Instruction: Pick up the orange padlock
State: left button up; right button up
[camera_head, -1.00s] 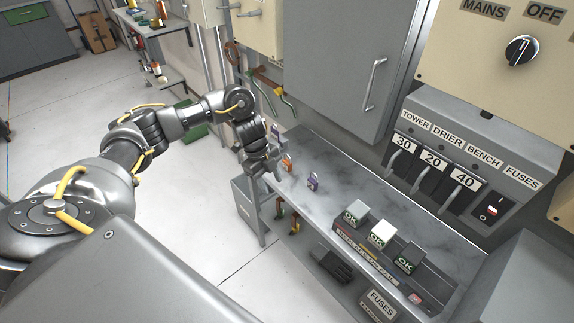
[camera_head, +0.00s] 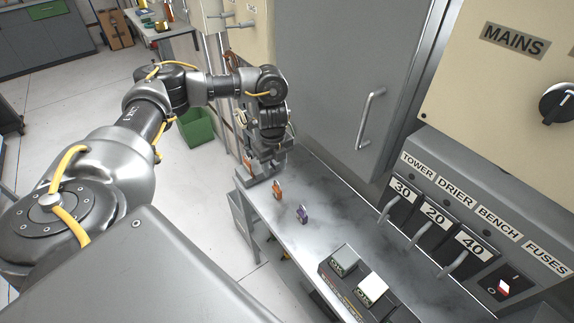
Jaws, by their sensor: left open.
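The orange padlock (camera_head: 278,190) stands on the grey bench top (camera_head: 335,230) near its far left end. A purple padlock (camera_head: 302,213) stands a little nearer and to the right of it. My left gripper (camera_head: 262,176) is open, with its fingers pointing down over the end of the bench. It is just behind and left of the orange padlock and appears apart from it. A small orange-red thing (camera_head: 249,164) shows beside the fingers; I cannot tell what it is. My right gripper is out of view.
Blocks marked OK (camera_head: 371,287) sit at the near part of the bench. A grey cabinet (camera_head: 330,80) and a fuse panel (camera_head: 440,215) rise along the bench's right side. A green bin (camera_head: 198,128) stands on the floor behind my arm.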

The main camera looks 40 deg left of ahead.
aim_at(276, 187)
pick_arm(q)
jog(key=f, duration=0.3)
jog(key=shift+s+d+f+b, duration=0.1)
jog(key=shift+s+d+b, duration=0.1)
jog(key=shift+b, duration=0.1)
jog(key=shift+w+f, duration=0.15)
jog(key=shift+f, duration=0.35)
jog(key=shift+w+f, duration=0.15)
jog(key=shift+f, duration=0.55)
jog(key=shift+s+f, duration=0.1)
notch_tip(276, 187, down, 5)
jog(key=shift+a+p, duration=0.1)
jog(key=shift+p, duration=0.9)
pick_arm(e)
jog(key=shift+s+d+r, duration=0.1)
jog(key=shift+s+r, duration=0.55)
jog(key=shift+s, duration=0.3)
pick_arm(q)
jog(key=shift+c, duration=0.4)
grip_shut()
